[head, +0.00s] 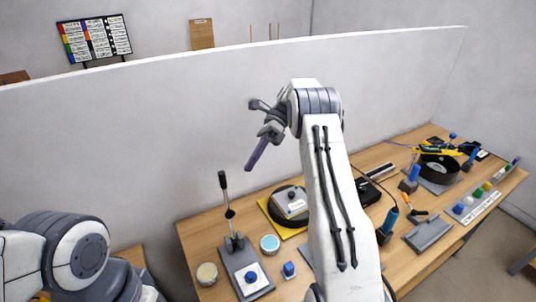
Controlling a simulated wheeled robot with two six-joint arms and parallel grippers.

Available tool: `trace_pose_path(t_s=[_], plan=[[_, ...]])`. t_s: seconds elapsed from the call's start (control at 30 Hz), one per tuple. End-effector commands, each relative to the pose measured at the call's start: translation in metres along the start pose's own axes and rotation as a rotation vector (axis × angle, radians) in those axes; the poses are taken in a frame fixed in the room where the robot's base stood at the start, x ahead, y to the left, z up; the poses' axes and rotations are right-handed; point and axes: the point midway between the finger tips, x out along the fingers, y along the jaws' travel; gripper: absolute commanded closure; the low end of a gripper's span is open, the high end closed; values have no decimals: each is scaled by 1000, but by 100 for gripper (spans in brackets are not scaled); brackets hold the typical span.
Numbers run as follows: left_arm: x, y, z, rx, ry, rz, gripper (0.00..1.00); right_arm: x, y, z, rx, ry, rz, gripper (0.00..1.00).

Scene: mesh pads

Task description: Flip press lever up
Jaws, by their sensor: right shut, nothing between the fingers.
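The press (243,267) stands at the left front of the wooden table, with a grey base and a blue round piece on it. Its thin lever (227,203) with a black handle points up, leaning slightly left. My right gripper (251,166) is up in front of the white partition, above and to the right of the lever handle, apart from it. Its purplish fingers point down and left, shut and empty. My left arm shows at the lower left, but its gripper is out of view.
A yellow-edged pad with a dark round device (290,203) lies right of the press. Small round tins (270,243) and a blue-topped block (289,270) are close to it. My right arm hides the table's middle. Tools and a black ring-shaped tray (439,168) fill the right side.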

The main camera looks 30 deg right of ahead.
Motion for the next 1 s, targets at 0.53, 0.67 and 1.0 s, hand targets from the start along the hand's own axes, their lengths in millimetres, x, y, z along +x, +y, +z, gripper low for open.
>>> trace_pose_path(t_s=[0.53,0.67,1.0], plan=[[-22,2,-1,-2,1,0,50,-24,46,-21,1,2,6,100],[-22,2,-1,-2,0,0,50,-24,46,-21,1,3,6,100],[-19,1,-1,-2,0,0,50,-19,45,-17,-14,16,7,100]])
